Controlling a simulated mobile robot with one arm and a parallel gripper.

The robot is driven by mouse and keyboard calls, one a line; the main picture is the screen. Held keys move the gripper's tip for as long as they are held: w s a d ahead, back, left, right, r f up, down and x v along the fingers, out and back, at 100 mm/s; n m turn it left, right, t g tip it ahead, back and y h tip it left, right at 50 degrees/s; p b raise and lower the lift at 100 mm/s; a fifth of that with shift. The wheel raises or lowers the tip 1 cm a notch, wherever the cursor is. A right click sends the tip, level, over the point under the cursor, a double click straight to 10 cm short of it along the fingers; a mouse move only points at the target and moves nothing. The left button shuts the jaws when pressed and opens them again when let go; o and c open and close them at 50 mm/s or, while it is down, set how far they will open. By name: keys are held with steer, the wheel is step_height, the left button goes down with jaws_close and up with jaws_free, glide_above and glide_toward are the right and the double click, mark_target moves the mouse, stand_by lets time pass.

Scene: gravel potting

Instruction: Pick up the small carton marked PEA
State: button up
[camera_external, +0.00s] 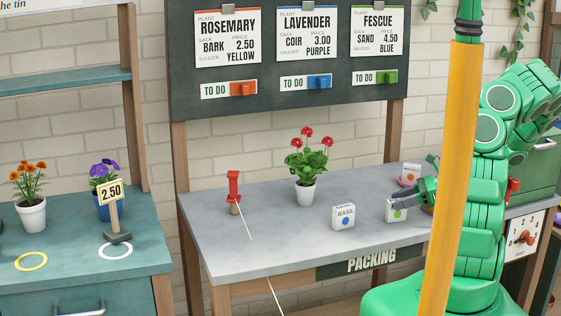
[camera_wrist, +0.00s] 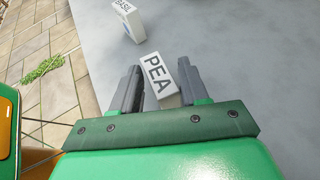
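The small white carton marked PEA (camera_wrist: 157,76) is between the two fingers of my gripper (camera_wrist: 159,67) in the wrist view. Its lettered top faces the camera and it sits at an angle, close to the right finger. Gaps show beside it, wider on the left, so the fingers are open. In the external view, a white carton with a green dot (camera_external: 394,212) stands on the grey packing table (camera_external: 270,240), partly hidden by my gripper (camera_external: 424,192). Its name is not readable there.
A BASIL carton (camera_external: 343,217) stands to the left and shows in the wrist view (camera_wrist: 128,22). A red-flowered pot (camera_external: 306,192) and red-handled tool (camera_external: 234,190) stand farther left.

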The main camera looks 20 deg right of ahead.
jaws_close()
steer(key=shift+r, duration=1.45)
steer(key=s+a+r, duration=0.3)
steer(key=s+r, duration=0.7)
steer(key=s, duration=0.3)
steer(key=shift+s+a, duration=0.2)
steer(key=shift+s, duration=0.1)
